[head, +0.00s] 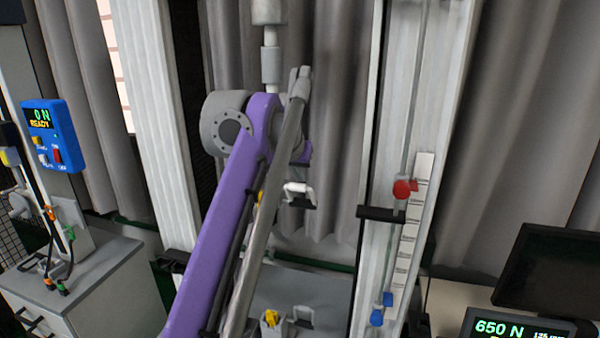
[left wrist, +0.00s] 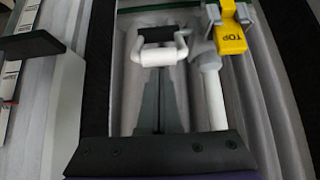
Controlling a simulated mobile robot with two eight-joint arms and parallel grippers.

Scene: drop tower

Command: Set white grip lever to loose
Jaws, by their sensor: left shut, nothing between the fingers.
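The white grip lever (left wrist: 158,57) is a U-shaped handle with a white bar, at the upper middle of the left wrist view. In the head view it appears to be the white handle (head: 298,188) just right of my purple arm. My left gripper (left wrist: 160,80) is shut and empty, its grey fingers pointing at the lever's bar from below in the picture. The fingertips end at or just behind the bar; I cannot tell whether they touch it. My right gripper is in neither view.
A yellow part marked TOP (left wrist: 231,38) sits right of the lever, close above a white rod (left wrist: 214,100). A column with a red knob (head: 402,189) stands at right. A blue control box (head: 49,134) is at left.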

